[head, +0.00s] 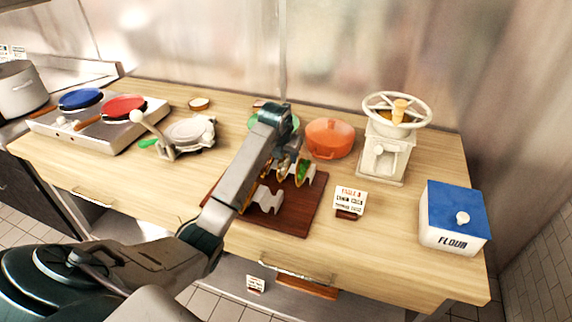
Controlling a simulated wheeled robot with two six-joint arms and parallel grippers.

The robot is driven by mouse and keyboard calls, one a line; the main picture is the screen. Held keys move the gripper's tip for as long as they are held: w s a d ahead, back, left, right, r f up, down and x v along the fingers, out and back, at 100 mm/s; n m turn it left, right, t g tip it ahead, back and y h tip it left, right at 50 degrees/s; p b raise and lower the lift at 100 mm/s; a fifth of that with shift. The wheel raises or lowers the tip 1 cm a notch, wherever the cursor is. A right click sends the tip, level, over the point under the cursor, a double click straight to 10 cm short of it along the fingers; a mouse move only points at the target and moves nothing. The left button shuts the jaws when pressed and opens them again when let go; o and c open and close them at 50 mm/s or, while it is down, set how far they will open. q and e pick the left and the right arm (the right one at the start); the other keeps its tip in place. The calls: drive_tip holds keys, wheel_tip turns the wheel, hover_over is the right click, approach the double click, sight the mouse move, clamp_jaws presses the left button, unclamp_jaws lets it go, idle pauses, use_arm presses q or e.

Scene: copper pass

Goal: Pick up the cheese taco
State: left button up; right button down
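A wavy metal taco holder (267,200) stands on a dark red-brown board (300,218) in the middle of the counter. A taco with green filling (302,171) sits toward its right end. Beside it, more taco shell and filling show, partly hidden by my arm, so I cannot tell which taco is the cheese one. My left arm reaches in from the lower left and bends down over the holder. My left gripper (284,167) is at the tacos, small and partly hidden; whether its fingers are open or shut is unclear. My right gripper is out of view.
An orange pot (329,138) and a cream grinder with a wheel (387,150) stand behind and right. A small sign (349,201) stands right of the board. A blue-lidded flour box (453,222) is far right. A tortilla press (186,136) and burners with pans (105,123) are left.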

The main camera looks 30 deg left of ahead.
use_arm(q)
drive_tip(key=c, duration=0.5)
drive_tip(key=shift+r, duration=0.15)
drive_tip(key=shift+c, duration=0.2)
